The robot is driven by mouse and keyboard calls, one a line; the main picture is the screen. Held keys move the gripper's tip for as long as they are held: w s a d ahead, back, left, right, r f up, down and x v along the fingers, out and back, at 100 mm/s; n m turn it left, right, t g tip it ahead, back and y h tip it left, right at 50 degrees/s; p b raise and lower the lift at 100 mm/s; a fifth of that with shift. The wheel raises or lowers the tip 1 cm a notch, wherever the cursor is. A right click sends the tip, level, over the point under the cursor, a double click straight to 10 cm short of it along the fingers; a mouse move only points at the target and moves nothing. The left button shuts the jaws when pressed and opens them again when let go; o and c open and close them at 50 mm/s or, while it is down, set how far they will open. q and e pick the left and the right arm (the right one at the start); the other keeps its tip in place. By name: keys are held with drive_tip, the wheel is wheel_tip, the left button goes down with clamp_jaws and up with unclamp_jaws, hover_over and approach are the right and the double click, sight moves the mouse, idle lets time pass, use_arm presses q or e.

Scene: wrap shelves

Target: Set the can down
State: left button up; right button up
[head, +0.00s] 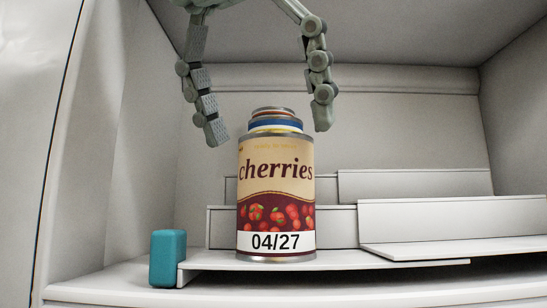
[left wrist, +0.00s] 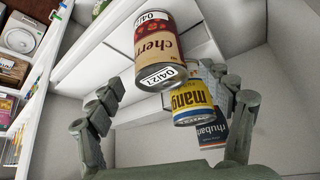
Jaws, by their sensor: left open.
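A cherries can (head: 276,190) with a 04/27 label stands upright at the front of the white stepped shelf. It also shows in the left wrist view (left wrist: 160,45). Behind it only the tops of other cans (head: 276,125) show in the head view. The left wrist view shows a yellow and blue mango can (left wrist: 192,100) and a dark rhubarb can (left wrist: 212,130) in line with it. My left gripper (head: 270,124) is open above the cans, its fingers spread to either side of the row. It also shows in the left wrist view (left wrist: 160,84), holding nothing.
A teal block (head: 168,258) stands at the left front of the shelf. White steps (head: 420,222) to the right are empty. Side walls and a ceiling (head: 420,30) enclose the space. Other shelves with goods (left wrist: 22,40) show at left in the left wrist view.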

sight(276, 163)
use_arm(q)
drive_tip(key=v, duration=0.7)
use_arm(e)
drive_tip(key=shift+w+r, duration=0.1)
drive_tip(key=shift+w, duration=0.4)
use_arm(q)
drive_tip(key=x, duration=1.2)
drive_tip(key=shift+f, duration=0.15)
drive_tip(key=shift+r, duration=1.35)
use_arm(e)
drive_tip(key=shift+a+r, duration=0.1)
